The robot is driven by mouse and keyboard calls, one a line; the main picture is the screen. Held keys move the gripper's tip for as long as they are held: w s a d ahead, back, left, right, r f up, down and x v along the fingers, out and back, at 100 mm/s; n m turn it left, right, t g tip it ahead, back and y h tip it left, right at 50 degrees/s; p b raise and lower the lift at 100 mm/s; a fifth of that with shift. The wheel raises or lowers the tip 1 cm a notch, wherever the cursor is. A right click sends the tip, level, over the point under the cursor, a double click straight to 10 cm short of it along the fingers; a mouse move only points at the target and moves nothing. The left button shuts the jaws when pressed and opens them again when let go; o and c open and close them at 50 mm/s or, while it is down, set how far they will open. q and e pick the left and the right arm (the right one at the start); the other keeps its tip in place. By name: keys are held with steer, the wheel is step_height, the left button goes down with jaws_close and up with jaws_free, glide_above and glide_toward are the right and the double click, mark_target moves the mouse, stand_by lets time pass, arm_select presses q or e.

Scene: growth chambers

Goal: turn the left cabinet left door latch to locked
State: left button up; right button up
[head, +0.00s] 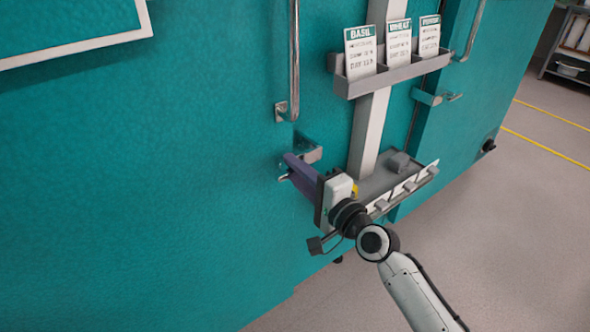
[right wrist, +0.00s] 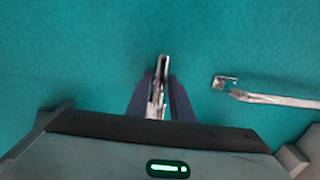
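The metal door latch (head: 310,152) sits on the teal cabinet (head: 180,170), below a vertical bar handle (head: 293,60). Its lever (right wrist: 158,85) runs between my right gripper's fingers in the right wrist view. My right gripper (head: 289,170) reaches the latch from the front, with its dark purple fingers closed in on either side of the lever. The fingers look shut on it, and they hide part of the lever in the head view. My left gripper is out of view.
A card holder (head: 392,77) with several plant cards is on the pale post right of the latch. A grey tray (head: 385,182) juts out below it, close to my right wrist. Another latch (head: 428,97) is farther right. The floor (head: 480,230) at right is clear.

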steer(key=shift+o, duration=1.3)
steer(key=shift+s+d, duration=0.1)
steer(key=shift+s, duration=0.05)
steer(key=p+v, duration=0.1)
steer(key=v, duration=0.9)
